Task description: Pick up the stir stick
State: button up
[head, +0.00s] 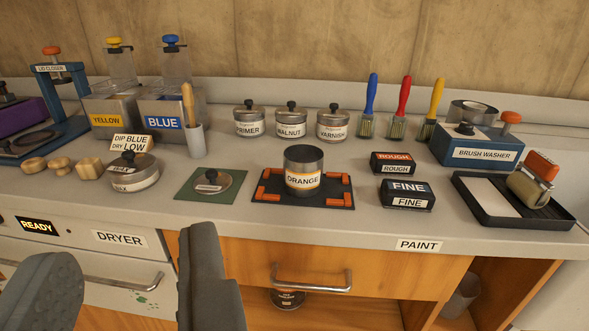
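The stir stick (188,103) is a light wooden stick with a rounded top. It stands nearly upright in a grey cup (196,141) at the back of the counter, right in front of the BLUE dispenser; its lower part is hidden in the cup. My gripper (126,250) shows at the lower left with its two dark fingers wide apart. It is open and empty, in front of the counter's edge, below and apart from the stick.
A round lidded can (135,172) and a DIP BLUE card (132,143) stand left of the cup. A lid lies on a green mat (227,196) in front. The open ORANGE can (304,170) sits further right. The BLUE dispenser (170,105) rises behind the cup.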

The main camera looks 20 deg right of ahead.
aim_at(187, 90)
jog(key=i+j+z, duration=0.15)
jog(key=i, duration=0.35)
jog(key=i+j+z, duration=0.1)
jog(key=i+j, duration=0.3)
jog(key=i, duration=0.05)
